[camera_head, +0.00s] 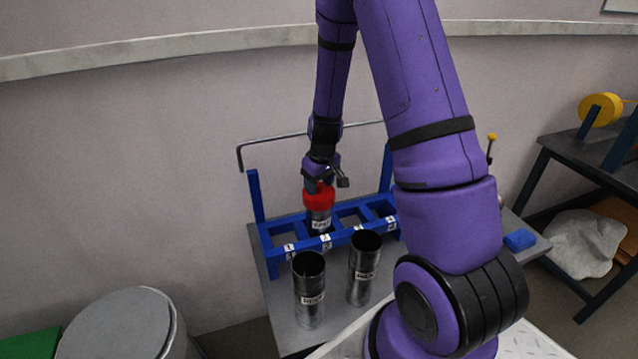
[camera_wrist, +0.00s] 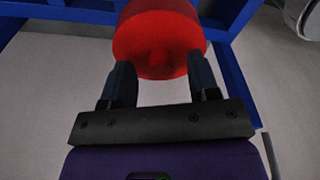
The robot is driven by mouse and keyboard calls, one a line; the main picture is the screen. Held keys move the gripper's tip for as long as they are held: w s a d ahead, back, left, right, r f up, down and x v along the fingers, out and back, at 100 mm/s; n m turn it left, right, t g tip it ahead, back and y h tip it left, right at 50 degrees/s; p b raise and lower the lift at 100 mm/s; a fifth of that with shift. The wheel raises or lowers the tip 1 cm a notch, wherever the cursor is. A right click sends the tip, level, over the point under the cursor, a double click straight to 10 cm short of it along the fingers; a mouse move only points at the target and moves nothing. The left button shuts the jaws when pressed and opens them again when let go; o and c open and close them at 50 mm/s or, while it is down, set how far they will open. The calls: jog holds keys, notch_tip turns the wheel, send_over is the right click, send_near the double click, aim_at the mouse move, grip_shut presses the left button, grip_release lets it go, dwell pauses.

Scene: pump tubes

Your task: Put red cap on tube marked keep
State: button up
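The red cap (camera_head: 318,198) sits on top of a dark metal tube (camera_head: 319,219) in the blue rack. That tube's white label seems to read keep, but it is small. My gripper (camera_head: 319,185) is just above the cap, pointing down. In the wrist view, the red cap (camera_wrist: 158,35) with its small knob lies just beyond my fingertips (camera_wrist: 161,68). The fingers are spread apart, with clear space on both sides of the knob. Whether the cap is fully seated cannot be told.
The blue rack (camera_head: 345,237) has numbered slots. Two open tubes, left (camera_head: 309,285) and right (camera_head: 363,268), stand upright on the grey table in front of it, with labels too small to read. A blue block (camera_head: 519,240) lies at the table's right. A grey drum (camera_head: 120,325) stands at left.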

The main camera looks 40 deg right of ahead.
notch_tip(320, 180, up, 11)
jog(key=s, duration=0.1)
jog(key=shift+s+f, duration=0.15)
dwell(0.5)
jog(key=s+a+r+t, duration=0.1)
jog(key=s+a+r, duration=0.3)
jog(key=r, duration=0.4)
jog(key=s+a+r+t, duration=0.1)
jog(key=s+a+r, duration=0.35)
jog(key=r, duration=0.25)
jog(key=s+a+r+t, duration=0.1)
jog(key=s+r, duration=0.3)
jog(key=s, duration=0.4)
jog(key=s+a+r+m, duration=0.1)
jog(key=s+a+r, duration=0.2)
jog(key=s, duration=0.5)
jog(key=shift+s+a+r+t, duration=0.3)
jog(key=shift+s+r+t, duration=0.1)
jog(key=shift+r, duration=0.25)
